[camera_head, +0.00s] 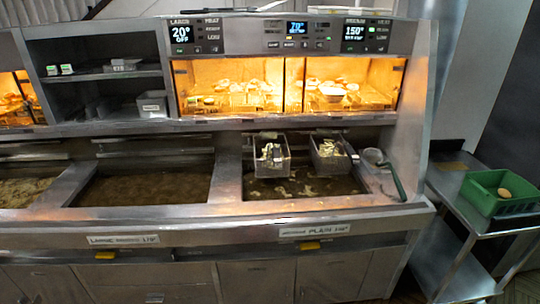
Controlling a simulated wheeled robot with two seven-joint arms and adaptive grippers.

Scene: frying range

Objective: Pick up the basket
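Two wire fry baskets sit at the right fryer vat in the head view. The left basket (271,158) holds pale food and stands over the back part of the oil. The right basket (329,153) also holds pale food and stands beside it, slightly tilted. Neither of my grippers shows in the view, so nothing of mine touches the baskets.
The right vat (300,187) and middle vat (142,188) hold dark oil. A lit warming cabinet (290,85) is above the baskets. A ladle-like tool with a dark handle (396,180) lies on the right ledge. A green crate (500,192) stands on a side table at right.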

